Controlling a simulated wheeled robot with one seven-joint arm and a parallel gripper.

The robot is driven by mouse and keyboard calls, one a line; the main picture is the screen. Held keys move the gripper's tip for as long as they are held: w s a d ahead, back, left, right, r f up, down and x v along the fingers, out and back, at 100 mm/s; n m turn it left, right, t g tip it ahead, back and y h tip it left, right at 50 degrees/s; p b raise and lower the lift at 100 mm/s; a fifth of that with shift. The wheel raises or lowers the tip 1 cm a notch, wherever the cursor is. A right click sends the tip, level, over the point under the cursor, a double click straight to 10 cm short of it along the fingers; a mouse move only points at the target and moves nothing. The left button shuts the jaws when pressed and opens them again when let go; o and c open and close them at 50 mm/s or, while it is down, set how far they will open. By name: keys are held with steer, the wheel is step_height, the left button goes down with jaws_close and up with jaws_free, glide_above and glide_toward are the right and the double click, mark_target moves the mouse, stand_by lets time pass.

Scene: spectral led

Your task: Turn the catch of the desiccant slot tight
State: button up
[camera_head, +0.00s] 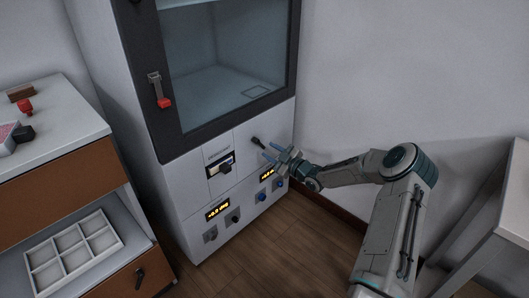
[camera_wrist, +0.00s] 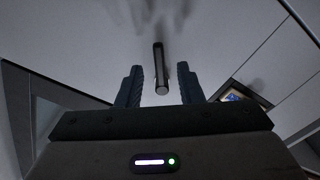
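A small dark lever-like catch (camera_head: 257,141) stands out from the right-hand white panel of the cabinet, below its glass door. In the wrist view it is a dark bar with a pale round end (camera_wrist: 160,72). My gripper (camera_head: 271,153) is in front of that panel, close to the lever. In the wrist view my gripper (camera_wrist: 159,88) is open, with one finger on each side of the bar and a gap on both sides. I cannot read any label that names the desiccant slot.
A labelled slot with a dark handle (camera_head: 226,168) is on the panel to the left. Lit displays (camera_head: 217,210) with knobs (camera_head: 233,216) are below. A red-ended door handle (camera_head: 164,102) hangs on the glass door. A drawer unit (camera_head: 75,180) stands left, a table (camera_head: 505,215) right.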

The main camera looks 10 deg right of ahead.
mark_target(263, 147)
steer(key=shift+b+x, duration=0.35)
steer(key=shift+x, duration=1.4)
jaws_close()
